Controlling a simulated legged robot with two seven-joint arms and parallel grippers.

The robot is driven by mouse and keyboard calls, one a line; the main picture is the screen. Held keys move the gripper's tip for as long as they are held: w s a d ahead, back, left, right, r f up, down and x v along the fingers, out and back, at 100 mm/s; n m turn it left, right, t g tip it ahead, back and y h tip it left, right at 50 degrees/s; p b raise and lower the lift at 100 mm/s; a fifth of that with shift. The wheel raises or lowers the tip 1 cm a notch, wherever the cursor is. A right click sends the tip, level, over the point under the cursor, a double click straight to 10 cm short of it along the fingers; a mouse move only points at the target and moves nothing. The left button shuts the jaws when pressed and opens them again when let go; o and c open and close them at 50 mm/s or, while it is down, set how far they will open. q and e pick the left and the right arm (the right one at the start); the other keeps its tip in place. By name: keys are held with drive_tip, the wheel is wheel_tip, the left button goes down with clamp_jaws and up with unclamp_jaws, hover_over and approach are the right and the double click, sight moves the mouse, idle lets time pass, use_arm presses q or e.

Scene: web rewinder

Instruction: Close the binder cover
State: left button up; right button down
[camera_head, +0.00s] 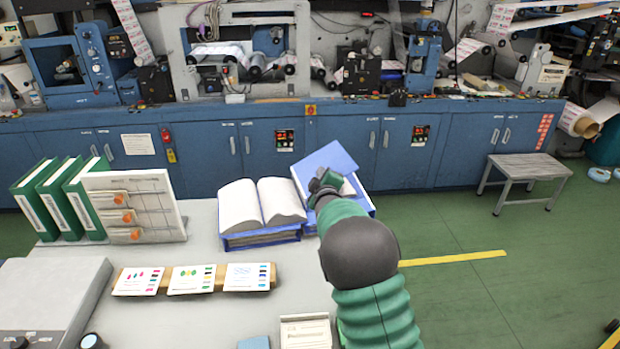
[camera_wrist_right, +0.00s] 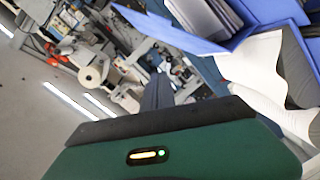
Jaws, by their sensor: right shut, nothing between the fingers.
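The binder is blue and lies open at the far edge of the grey table, with white pages (camera_head: 262,204) spread on its left part. Its blue cover (camera_head: 328,158) stands tilted up on the right, over a blue lower part (camera_head: 366,203). My right gripper (camera_head: 325,181) is shut and empty, in front of the raised cover; I cannot tell if it touches it. In the right wrist view, dark fingers (camera_wrist_right: 157,92) show beside blue binder panels (camera_wrist_right: 262,12) and white pages (camera_wrist_right: 255,68). My arm hides part of the binder's right side. My left gripper is not in view.
Green binders (camera_head: 62,198) and a white board with orange knobs (camera_head: 160,190) stand at the left. A wooden strip with cards (camera_head: 222,278) lies in front of the open binder. Blue machine cabinets (camera_head: 345,150) stand behind the table. Green floor is clear at the right, before a stool (camera_head: 530,165).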

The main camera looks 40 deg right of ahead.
drive_tip(key=s+d+f+m+y, duration=0.1)
drive_tip(key=d+f+m, duration=0.1)
drive_tip(key=m, duration=0.1)
drive_tip(key=d+f+m+y+p, duration=0.1)
drive_tip(key=d+f+m, duration=0.2)
drive_tip(key=s+d+f+m+y+p, duration=0.1)
drive_tip(key=d+f+m, duration=0.1)
drive_tip(key=shift+s+d+f+m, duration=0.15)
drive_tip(key=shift+s+f+m, duration=0.2)
drive_tip(key=shift+m, duration=0.05)
drive_tip(key=shift+d+f, duration=0.1)
drive_tip(key=shift+f, duration=0.5)
drive_tip(key=shift+s+f, duration=0.1)
drive_tip(key=shift+f, duration=0.4)
drive_tip(key=shift+f, duration=0.15)
